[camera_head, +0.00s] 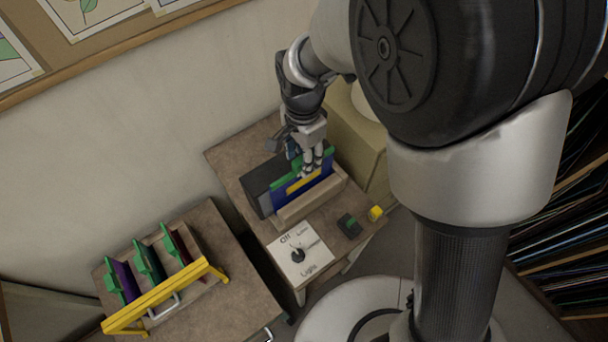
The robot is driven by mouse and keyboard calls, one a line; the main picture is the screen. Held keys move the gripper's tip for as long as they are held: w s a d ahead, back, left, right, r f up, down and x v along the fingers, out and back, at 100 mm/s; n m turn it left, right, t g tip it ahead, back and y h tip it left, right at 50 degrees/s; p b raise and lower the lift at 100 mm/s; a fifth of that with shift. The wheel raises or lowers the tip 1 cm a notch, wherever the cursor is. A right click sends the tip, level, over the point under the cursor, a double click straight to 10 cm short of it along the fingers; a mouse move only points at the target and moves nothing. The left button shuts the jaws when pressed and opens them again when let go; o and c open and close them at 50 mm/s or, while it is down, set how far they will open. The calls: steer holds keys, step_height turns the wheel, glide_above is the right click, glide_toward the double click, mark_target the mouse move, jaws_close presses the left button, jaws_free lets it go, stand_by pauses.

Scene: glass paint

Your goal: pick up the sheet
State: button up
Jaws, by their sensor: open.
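A blue sheet (282,201) with a yellow strip and a green top edge stands upright in a wooden holder (318,203) on the middle table. My gripper (310,168) is open and points down at the sheet's upper edge, towards its right end. Its fingers overlap the green and yellow parts in this view. I cannot tell whether they touch the sheet. A dark grey block or panel (257,187) stands close behind the sheet.
A panel with a dial (298,255), a small dark box (349,226) and a yellow piece (376,213) are at the front of the middle table (229,161). On the left table, a yellow-barred rack (155,297) holds green-topped sheets. Shelves (570,250) stand at right.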

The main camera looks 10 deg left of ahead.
steer(key=shift+f, duration=0.9)
steer(key=shift+c, duration=0.2)
jaws_close()
steer(key=shift+r, duration=0.1)
